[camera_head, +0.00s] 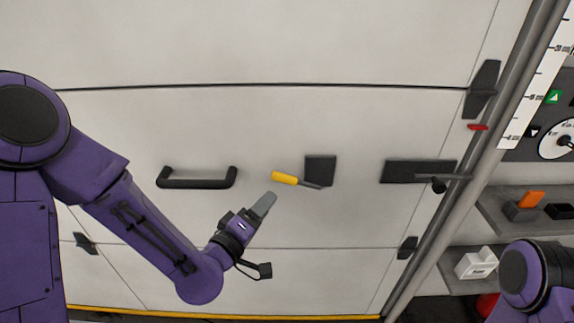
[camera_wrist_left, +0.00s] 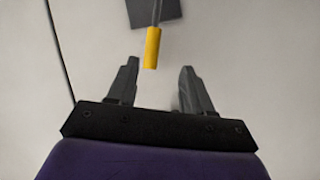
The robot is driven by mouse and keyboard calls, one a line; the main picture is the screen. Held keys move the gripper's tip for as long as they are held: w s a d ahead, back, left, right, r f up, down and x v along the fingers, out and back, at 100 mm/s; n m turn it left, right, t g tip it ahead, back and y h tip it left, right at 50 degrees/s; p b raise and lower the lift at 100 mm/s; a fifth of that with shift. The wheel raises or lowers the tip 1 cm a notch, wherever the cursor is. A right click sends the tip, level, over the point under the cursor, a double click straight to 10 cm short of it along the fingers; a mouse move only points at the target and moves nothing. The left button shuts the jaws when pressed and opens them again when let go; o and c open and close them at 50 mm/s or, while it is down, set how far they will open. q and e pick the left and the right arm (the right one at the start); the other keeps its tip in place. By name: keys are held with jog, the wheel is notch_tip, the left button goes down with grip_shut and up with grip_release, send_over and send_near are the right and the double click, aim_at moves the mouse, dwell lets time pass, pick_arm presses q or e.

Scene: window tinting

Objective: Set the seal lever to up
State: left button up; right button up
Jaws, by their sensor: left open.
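The seal lever has a yellow grip (camera_head: 284,178) on a grey rod that runs right to a dark square plate (camera_head: 320,169) on the pale panel. In the head view the grip points left and slightly up from the rod. My left gripper (camera_head: 268,200) is just below and left of the yellow grip. In the left wrist view my left gripper (camera_wrist_left: 158,85) is open, its two fingers apart. The yellow grip (camera_wrist_left: 152,48) lies ahead of the fingertips, nearer the left finger, and does not visibly touch them. My right gripper is not in view; only part of that arm shows.
A black handle (camera_head: 197,183) is on the panel left of the lever. A dark latch plate (camera_head: 418,171) is to the right, by a grey vertical pole (camera_head: 455,165). Shelves at right hold an orange-topped item (camera_head: 530,199) and a white box (camera_head: 476,263).

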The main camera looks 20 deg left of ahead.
aim_at(284, 182)
pick_arm(q)
jog(key=x, duration=0.3)
jog(key=r+x, duration=0.1)
jog(key=x, duration=0.7)
jog(key=shift+r, duration=0.25)
jog(key=shift+s, duration=0.1)
grip_shut()
